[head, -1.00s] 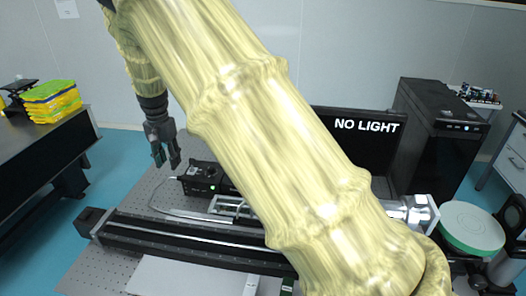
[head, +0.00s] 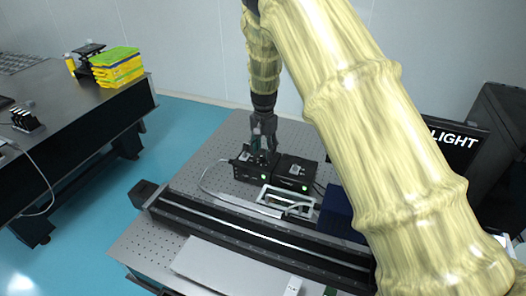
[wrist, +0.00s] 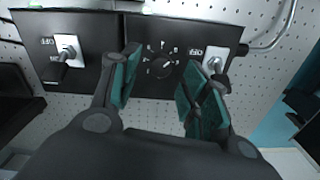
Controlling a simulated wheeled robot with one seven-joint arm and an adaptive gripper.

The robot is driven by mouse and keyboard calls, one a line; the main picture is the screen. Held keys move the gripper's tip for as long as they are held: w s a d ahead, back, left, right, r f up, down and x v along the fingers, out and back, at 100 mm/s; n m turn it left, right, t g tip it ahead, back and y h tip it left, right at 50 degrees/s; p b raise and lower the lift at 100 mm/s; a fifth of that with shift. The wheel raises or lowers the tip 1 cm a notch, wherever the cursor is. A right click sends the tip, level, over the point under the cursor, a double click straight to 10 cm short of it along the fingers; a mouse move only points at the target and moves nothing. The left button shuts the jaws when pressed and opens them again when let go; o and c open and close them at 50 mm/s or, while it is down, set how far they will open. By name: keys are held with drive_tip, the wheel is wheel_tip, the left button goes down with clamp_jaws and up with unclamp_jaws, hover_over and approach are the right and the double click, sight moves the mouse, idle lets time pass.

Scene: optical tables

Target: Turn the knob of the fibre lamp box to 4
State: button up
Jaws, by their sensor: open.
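The fibre lamp box (head: 250,169) is a small black box with a green light, on the perforated optical table. In the wrist view its black panel (wrist: 148,88) carries a round black knob (wrist: 163,67) ringed by white numbers, with a toggle switch (wrist: 213,63) marked OFF beside it. The number the knob points to is too small to read. My gripper (head: 263,137) is over the box, pointing down. In the wrist view my gripper (wrist: 161,77) is open, its teal-padded fingers on either side of the knob with gaps. I cannot tell its height above the knob.
A second black box (head: 295,173) stands close beside the lamp box; its toggle switch (wrist: 68,52) shows in the wrist view. A long black rail (head: 250,232) runs in front. A dark blue block (head: 338,212) stands to the right. A thin cable leaves the lamp box.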

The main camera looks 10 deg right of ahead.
sight(263, 158)
drive_tip(key=shift+a+f+p, duration=0.1)
drive_tip(key=shift+f+p, duration=0.25)
drive_tip(key=shift+f, duration=1)
drive_tip(key=shift+c, duration=0.3)
clamp_jaws()
